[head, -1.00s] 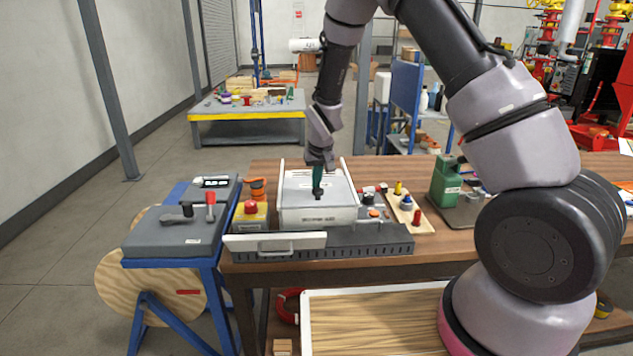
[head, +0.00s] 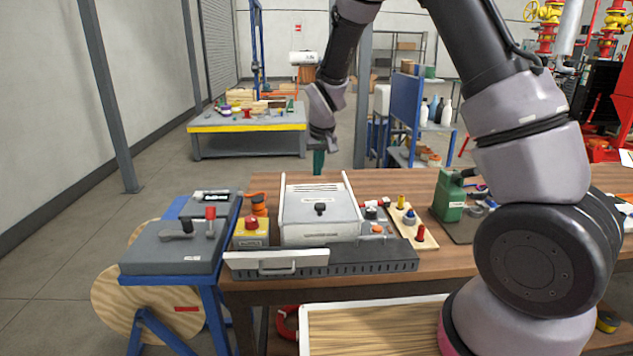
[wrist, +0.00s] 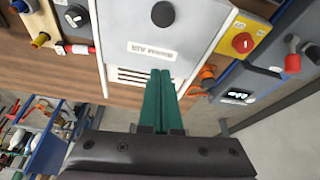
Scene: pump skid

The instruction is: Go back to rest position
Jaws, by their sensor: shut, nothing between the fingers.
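My gripper (head: 318,172) is raised above the far edge of the workbench, behind the white box with the black knob (head: 320,208). Its green fingers point down. In the wrist view the green fingers of my gripper (wrist: 163,75) lie side by side, shut and empty. The white box's lid (wrist: 150,28) lies beyond the fingertips there, with its black knob near the top. The fingers appear apart from the box.
The wooden workbench (head: 455,232) carries a yellow box with a red button (head: 251,231), a wooden strip with knobs (head: 409,226) and a green can (head: 449,196). A grey unit with levers (head: 180,241) stands at the left. Floor is open behind the bench.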

